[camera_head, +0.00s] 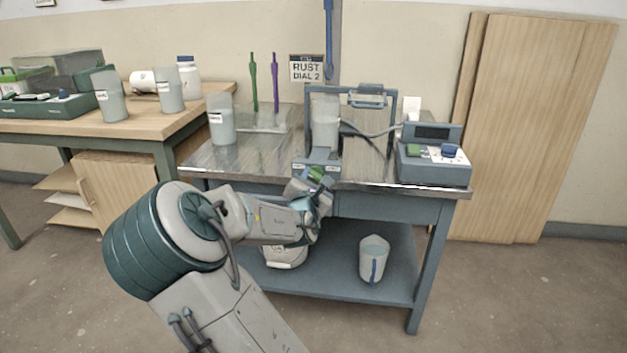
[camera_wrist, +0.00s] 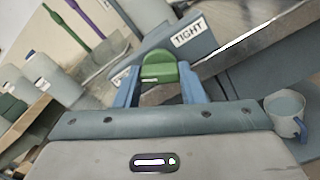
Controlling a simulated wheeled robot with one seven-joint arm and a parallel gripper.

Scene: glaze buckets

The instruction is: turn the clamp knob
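The green clamp knob (camera_head: 316,173) sits on the front of a grey-blue clamp at the table's front edge. In the wrist view the knob (camera_wrist: 158,68) lies between the tips of my gripper's two blue fingers (camera_wrist: 160,76), one on each side. The gaps are very narrow, and I cannot tell whether the fingers press on it. A label reading TIGHT (camera_wrist: 189,32) is on the clamp's face beside the knob. In the head view my gripper (camera_head: 318,186) is just below the knob, partly hidden by my wrist.
A grey bucket (camera_head: 324,122) stands behind the clamp, before a framed stand. A control box (camera_head: 434,165) with a blue dial is at the table's right end. Another bucket (camera_head: 221,118) stands left.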

